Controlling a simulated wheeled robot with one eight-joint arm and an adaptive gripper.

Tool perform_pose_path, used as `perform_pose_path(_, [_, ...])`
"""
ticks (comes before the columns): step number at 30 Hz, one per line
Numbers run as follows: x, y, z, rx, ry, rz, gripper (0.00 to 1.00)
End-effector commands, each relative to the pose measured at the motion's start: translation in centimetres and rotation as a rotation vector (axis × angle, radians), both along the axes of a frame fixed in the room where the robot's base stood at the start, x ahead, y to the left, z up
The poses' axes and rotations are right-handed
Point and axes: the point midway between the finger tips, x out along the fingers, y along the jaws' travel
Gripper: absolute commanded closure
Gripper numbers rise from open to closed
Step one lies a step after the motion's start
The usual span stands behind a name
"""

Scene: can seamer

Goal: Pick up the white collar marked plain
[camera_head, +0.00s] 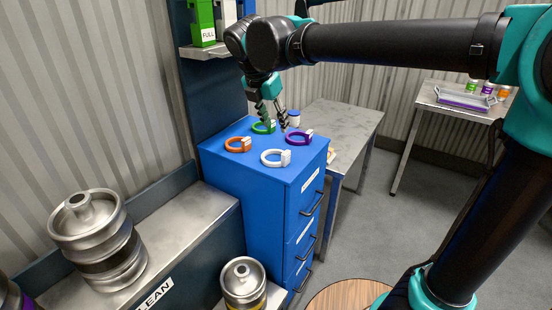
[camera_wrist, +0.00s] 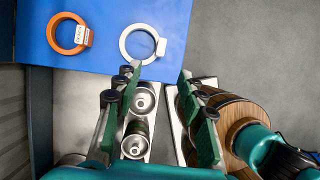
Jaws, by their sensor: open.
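The white collar (camera_head: 285,158) lies flat on top of the blue cabinet (camera_head: 241,174), near its front edge in the head view. In the wrist view the white collar (camera_wrist: 123,42) is a ring with a small tag on its right side; I cannot read the tag. My gripper (camera_head: 273,112) is open and empty above the cabinet top, behind the white collar in the head view. In the wrist view my gripper's open fingertips (camera_wrist: 157,74) appear just below the ring in the picture, apart from it.
An orange collar (camera_head: 238,144), a green collar (camera_head: 262,128) and a purple collar (camera_head: 298,138) also lie on the cabinet. Steel kegs (camera_head: 97,240) stand to the left. A grey table (camera_head: 343,124) adjoins the cabinet's right.

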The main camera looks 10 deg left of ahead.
Motion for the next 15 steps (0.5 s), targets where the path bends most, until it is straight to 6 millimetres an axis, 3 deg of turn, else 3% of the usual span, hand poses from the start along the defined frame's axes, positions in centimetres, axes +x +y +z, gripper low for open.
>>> perform_pose_path(9, [2.4,-1.0,-6.0,0.002,-0.001,-0.005,0.60])
perform_pose_path(15, [3.4,-1.4,-8.6,0.002,0.000,-0.005,0.60])
